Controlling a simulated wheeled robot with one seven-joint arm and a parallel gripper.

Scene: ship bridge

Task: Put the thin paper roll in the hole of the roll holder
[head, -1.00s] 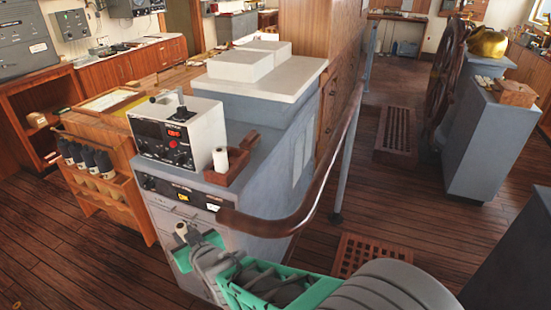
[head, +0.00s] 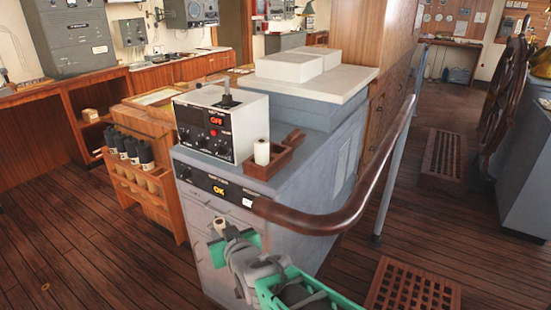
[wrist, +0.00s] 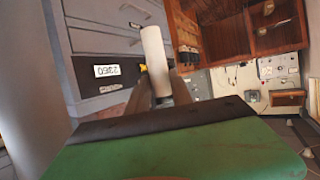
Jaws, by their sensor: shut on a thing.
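My gripper (head: 224,236) is shut on a thin white paper roll (wrist: 155,48), which sticks out beyond the fingers in the wrist view. In the head view the roll (head: 218,222) is small and light, low before the grey console's front. A small brown wooden holder (head: 282,158) lies on the console top, above and to the right of my gripper. A white roll (head: 262,152) stands upright at its left end. I cannot make out an empty hole in it. My gripper is apart from the holder.
A white instrument box (head: 240,130) stands left of the holder. A brown curved handrail (head: 320,222) runs along the console's front and right side, near my arm. A wooden rack (head: 140,185) with several dark bottles stands at the left. Floor is clear at the left.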

